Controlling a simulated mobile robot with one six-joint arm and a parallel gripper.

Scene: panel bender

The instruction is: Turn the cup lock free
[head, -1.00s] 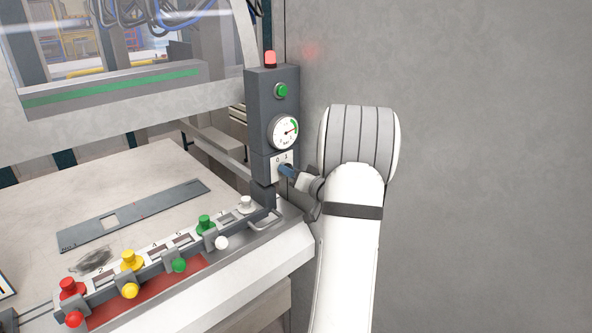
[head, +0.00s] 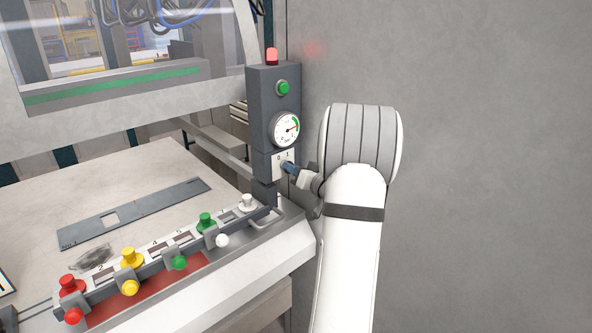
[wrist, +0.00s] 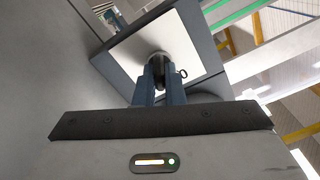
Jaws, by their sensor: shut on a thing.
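The lock is a switch on a white plate (head: 277,166) marked 0 and 1, low on the dark control column. In the wrist view the plate (wrist: 188,42) fills the upper middle, with a round lock body at its centre. My gripper (head: 287,167) reaches it from the right. Its blue fingers (wrist: 158,72) are shut on the lock's dark key or knob, right in front of the plate. A small dark ring (wrist: 183,74) shows just right of the fingers. The fingers hide most of the gripped part, so its exact turn cannot be told.
Above the plate sit a gauge (head: 286,129), a green button (head: 283,88) and a red lamp (head: 272,56). Below runs a rail with coloured knobs (head: 130,288). A flat grey strip (head: 135,213) lies on the table. A grey wall (head: 480,160) stands at right.

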